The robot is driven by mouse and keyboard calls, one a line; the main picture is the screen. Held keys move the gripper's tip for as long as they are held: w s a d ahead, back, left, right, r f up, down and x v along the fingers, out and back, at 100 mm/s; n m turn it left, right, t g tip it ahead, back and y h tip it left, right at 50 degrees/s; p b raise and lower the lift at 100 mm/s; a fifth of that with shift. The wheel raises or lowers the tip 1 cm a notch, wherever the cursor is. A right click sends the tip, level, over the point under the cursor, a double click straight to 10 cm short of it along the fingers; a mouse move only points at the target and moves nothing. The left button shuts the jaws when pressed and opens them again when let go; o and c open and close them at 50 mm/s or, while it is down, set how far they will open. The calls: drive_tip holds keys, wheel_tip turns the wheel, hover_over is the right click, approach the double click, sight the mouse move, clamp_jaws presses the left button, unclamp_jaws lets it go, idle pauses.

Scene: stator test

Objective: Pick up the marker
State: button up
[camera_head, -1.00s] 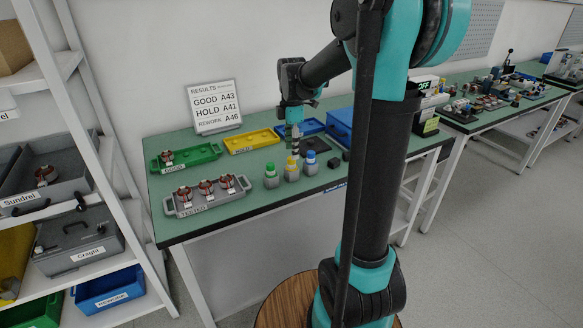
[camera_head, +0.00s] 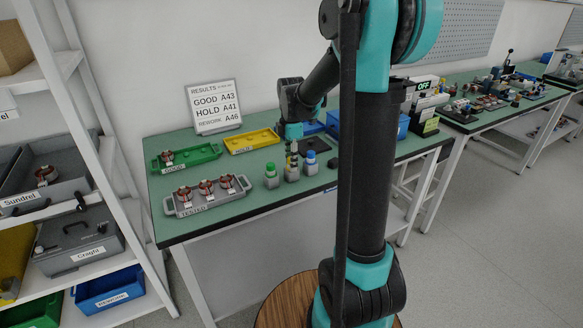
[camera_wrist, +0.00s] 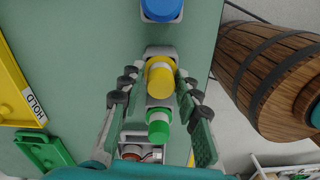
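Three capped markers stand upright in small grey holders on the green table: green (camera_head: 270,171), yellow (camera_wrist: 160,78) and blue (camera_head: 310,158). In the wrist view the blue cap (camera_wrist: 161,8) is at the top and the green cap (camera_wrist: 158,127) is lower down. My gripper (camera_wrist: 157,85) is open, with its fingers on either side of the yellow marker and gaps beside the cap. In the head view my gripper (camera_head: 291,150) points down over the yellow marker's holder (camera_head: 292,174) and largely hides that marker.
A grey TESTED tray (camera_head: 212,203) with copper-wound parts stands left of the markers. Behind are a green tray (camera_head: 200,156), a yellow HOLD tray (camera_head: 262,145) and a blue bin (camera_head: 403,127). A results sign (camera_head: 214,107) stands at the back.

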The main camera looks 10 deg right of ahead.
clamp_jaws()
